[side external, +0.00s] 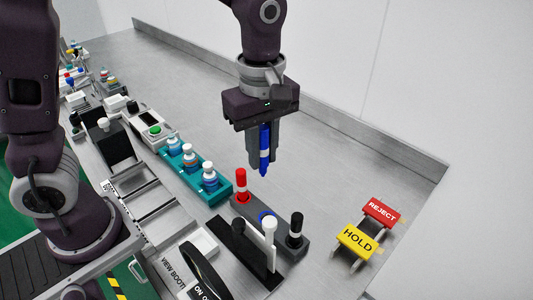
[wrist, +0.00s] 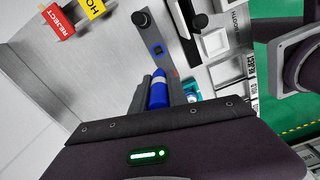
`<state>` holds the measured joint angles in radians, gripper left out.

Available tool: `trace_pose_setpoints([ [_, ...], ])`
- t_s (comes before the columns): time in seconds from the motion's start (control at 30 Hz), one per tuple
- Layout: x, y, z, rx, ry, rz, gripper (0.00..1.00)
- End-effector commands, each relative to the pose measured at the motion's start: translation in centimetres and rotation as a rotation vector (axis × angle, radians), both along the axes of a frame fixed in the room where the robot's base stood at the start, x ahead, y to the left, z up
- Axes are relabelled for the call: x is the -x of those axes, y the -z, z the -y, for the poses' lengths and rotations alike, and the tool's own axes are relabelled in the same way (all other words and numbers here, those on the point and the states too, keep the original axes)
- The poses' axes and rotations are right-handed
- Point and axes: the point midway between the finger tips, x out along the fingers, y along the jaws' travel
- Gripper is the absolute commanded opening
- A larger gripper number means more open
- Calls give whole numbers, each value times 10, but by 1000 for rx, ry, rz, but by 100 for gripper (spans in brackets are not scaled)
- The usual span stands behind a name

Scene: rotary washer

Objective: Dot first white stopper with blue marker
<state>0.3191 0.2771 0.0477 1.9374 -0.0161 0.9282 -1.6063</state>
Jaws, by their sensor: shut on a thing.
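My gripper (side external: 264,160) is shut on the blue marker (side external: 264,167) and holds it upright in the air, above and behind the marker holder. The marker also shows between the fingers in the wrist view (wrist: 158,94). The teal rack (side external: 221,200) stands to the left of the gripper with a row of vials in it, each topped by a white stopper; these include a far stopper (side external: 171,136), a middle one (side external: 187,148) and a near one (side external: 208,167). The marker is apart from all of them. In the wrist view the teal rack (wrist: 193,87) is mostly hidden.
The dark marker holder (side external: 262,213) carries a red marker (side external: 241,183) and a black marker (side external: 295,228), with a blue-ringed slot (wrist: 158,49) between. A yellow HOLD sign (side external: 356,241) and red REJECT sign (side external: 380,211) stand at right. The steel bench behind the gripper is clear.

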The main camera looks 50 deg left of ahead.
Motion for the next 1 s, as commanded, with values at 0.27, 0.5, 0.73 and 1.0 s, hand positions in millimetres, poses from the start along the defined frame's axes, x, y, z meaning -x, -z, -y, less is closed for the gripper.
trace_pose_setpoints([
  [0.27,8,-1,-103,-1,-304,0,0],
  [0.5,29,2,-157,0,-486,-1,0],
  [0.73,30,22,-158,0,-492,-3,0],
  [1.0,30,46,-158,0,-490,-2,0],
])
